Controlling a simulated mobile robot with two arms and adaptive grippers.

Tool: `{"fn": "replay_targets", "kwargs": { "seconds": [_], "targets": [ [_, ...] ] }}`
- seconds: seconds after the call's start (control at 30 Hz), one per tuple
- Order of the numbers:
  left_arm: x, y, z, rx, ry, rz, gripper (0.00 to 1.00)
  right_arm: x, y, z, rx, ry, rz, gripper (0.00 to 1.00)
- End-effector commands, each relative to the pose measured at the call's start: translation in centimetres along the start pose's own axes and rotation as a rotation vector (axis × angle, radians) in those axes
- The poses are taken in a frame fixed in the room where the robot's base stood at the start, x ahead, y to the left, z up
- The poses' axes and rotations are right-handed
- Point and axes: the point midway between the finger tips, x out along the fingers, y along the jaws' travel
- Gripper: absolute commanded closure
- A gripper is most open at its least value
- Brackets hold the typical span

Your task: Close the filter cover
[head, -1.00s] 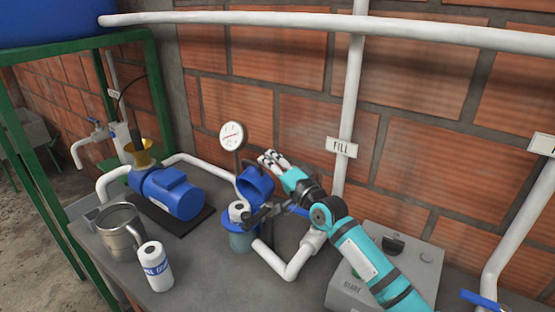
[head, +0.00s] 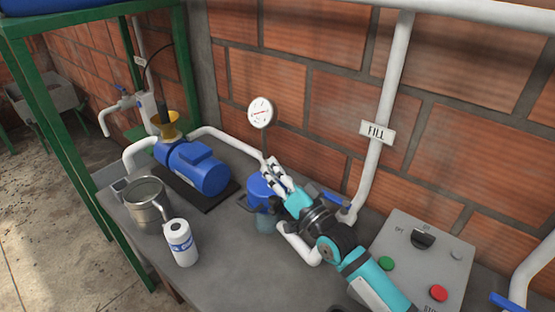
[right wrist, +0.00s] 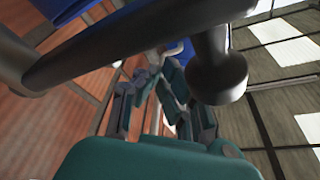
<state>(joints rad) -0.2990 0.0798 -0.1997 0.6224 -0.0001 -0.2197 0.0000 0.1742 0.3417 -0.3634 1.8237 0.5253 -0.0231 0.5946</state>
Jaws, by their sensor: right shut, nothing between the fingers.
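The blue filter cover (head: 261,188) lies over the top of the filter housing, whose clear bowl (head: 265,222) shows below it. No white cartridge shows in the housing. My right gripper (head: 273,172) is shut and empty, at the cover's upper right, hiding part of it. I cannot tell whether the cover sits flush or whether the fingers touch it. In the right wrist view, my fingers (right wrist: 155,88) are seen close up, with a dark bar and round knob in front. My left gripper is not in view.
A pressure gauge (head: 261,112) stands behind the filter. A blue pump (head: 193,168), a metal jug (head: 148,205) and a white cylinder with a blue label (head: 182,243) are to the left. A control box (head: 415,260) and the FILL pipe (head: 388,100) are to the right.

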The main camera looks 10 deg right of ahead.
Motion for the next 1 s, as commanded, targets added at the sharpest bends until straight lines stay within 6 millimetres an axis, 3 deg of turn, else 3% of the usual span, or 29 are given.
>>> {"fn": "replay_targets", "kwargs": {
  "seconds": [0.63,0.97,1.0],
  "targets": [
    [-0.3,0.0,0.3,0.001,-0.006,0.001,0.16,-0.1,-0.3,0.1,0.001,0.000,0.000,1.00],
    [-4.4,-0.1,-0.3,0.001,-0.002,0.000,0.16,2.1,-3.0,-3.1,0.000,0.002,0.000,1.00],
    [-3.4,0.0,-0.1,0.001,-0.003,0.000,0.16,1.1,-2.1,-2.4,-0.001,-0.002,0.005,1.00]
  ]
}}
